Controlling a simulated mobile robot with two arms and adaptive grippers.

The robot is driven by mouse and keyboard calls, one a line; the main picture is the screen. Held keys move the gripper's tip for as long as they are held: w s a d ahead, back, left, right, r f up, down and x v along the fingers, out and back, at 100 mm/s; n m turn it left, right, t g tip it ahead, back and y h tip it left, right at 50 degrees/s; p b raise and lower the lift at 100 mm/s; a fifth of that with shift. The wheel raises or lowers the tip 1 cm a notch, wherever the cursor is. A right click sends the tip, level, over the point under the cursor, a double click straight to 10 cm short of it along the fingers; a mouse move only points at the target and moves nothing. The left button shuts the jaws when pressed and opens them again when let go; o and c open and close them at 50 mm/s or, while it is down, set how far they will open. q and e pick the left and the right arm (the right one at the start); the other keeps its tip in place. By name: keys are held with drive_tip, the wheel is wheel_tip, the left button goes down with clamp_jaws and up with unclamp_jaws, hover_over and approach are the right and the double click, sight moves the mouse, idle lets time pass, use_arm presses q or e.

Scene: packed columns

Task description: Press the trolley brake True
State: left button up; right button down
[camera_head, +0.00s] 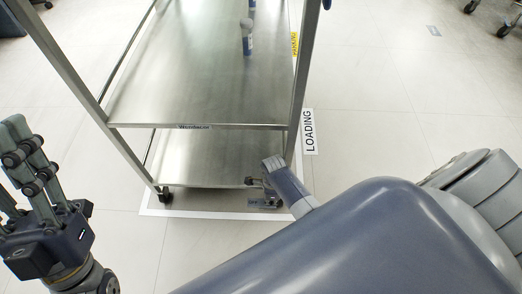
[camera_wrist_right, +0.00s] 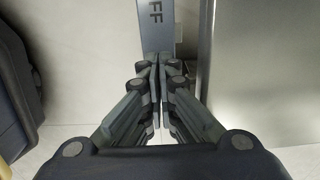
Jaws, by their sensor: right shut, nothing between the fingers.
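The trolley is a steel frame with shelves (camera_head: 200,80), standing in a white floor outline. A grey-blue brake pedal (camera_head: 258,203) sits low at its front right corner. In the head view my right arm covers much of this area. My left gripper (camera_head: 22,135) is at the left edge, away from the trolley, partly cut off.
A floor sign reading "LOADING" (camera_head: 309,131) lies right of the trolley. A castor (camera_head: 165,194) is under the front left corner.

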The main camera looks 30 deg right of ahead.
sight(271, 203)
drive_tip(key=shift+r+p, duration=0.95)
drive_tip(key=shift+p, duration=0.05)
drive_tip(key=shift+r+p, duration=0.4)
drive_tip(key=shift+p, duration=0.05)
use_arm(q)
drive_tip(key=shift+w+f+g+y+p, duration=0.5)
drive_tip(key=shift+w+f+g+y, duration=1.4)
drive_tip(key=shift+w+f+g, duration=4.2)
use_arm(e)
drive_tip(key=shift+r, duration=0.45)
drive_tip(key=shift+r+p, duration=0.45)
drive_tip(key=shift+p, duration=0.05)
drive_tip(key=shift+r+p, duration=0.4)
drive_tip(key=shift+p, duration=0.1)
drive_tip(key=shift+r+p, duration=0.45)
use_arm(q)
drive_tip(key=s+a+f+g+y, duration=0.1)
drive_tip(key=s+f+g, duration=0.3)
drive_tip(key=f, duration=0.5)
drive_tip(key=s+a+f+g+y, duration=0.2)
drive_tip(key=s+f+g, duration=0.2)
drive_tip(key=f, duration=0.5)
drive_tip(key=shift+s+a+f+n+g+p, duration=0.2)
drive_tip(key=shift+s+a+n+g+p, duration=0.2)
drive_tip(key=shift+s, duration=0.8)
use_arm(e)
drive_tip(key=shift+r, duration=0.4)
